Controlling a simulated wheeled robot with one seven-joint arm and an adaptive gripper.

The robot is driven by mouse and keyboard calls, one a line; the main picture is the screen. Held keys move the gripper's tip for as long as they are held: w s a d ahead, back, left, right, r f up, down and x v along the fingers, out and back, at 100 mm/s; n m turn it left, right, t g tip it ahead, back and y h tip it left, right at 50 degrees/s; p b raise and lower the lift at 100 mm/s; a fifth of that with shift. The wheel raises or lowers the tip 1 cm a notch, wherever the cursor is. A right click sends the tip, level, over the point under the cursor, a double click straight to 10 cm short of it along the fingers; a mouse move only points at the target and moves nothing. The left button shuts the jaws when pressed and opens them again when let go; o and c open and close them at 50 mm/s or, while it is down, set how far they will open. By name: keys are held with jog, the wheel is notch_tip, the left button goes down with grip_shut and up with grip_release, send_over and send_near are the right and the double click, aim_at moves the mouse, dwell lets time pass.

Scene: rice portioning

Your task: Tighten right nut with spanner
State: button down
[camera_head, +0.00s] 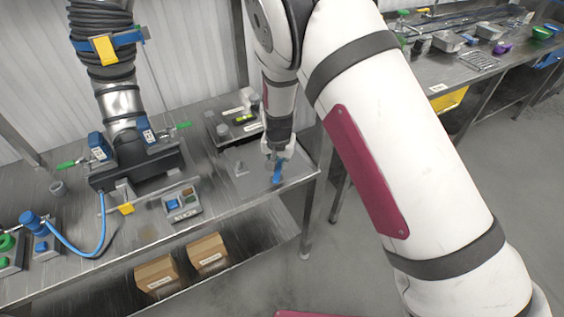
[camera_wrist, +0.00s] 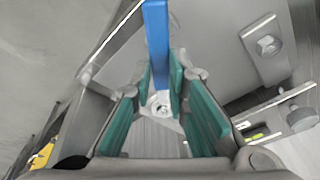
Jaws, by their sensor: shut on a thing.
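My gripper (camera_head: 277,152) is low over the right end of the steel bench. It is shut on the blue spanner (camera_head: 277,173). In the wrist view the spanner's blue handle (camera_wrist: 156,45) runs up the picture from between the green finger pads of my gripper (camera_wrist: 161,85). A small round metal part (camera_wrist: 160,104) shows between the pads; I cannot tell whether it is the right nut or part of the spanner. Another hex nut (camera_wrist: 268,45) sits on a grey plate, apart from the fingers. The spanner's jaw and its fit on a nut are hidden.
A tray with a yellow-green level (camera_head: 243,119) lies behind my gripper. Cardboard boxes (camera_head: 157,276) are on the lower shelf. The bench's right edge is close to my gripper.

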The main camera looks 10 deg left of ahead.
jog(key=shift+a+m, duration=0.4)
jog(key=shift+a, duration=0.25)
jog(key=shift+w+d+n+y, duration=0.1)
jog(key=shift+d+n+y, duration=0.3)
jog(key=shift+d+n, duration=1.6)
jog(key=shift+r, duration=1.25)
notch_tip(320, 180, up, 4)
jog(key=shift+f+p, duration=0.15)
jog(key=shift+p, duration=0.5)
jog(key=shift+d, duration=0.1)
dwell(0.5)
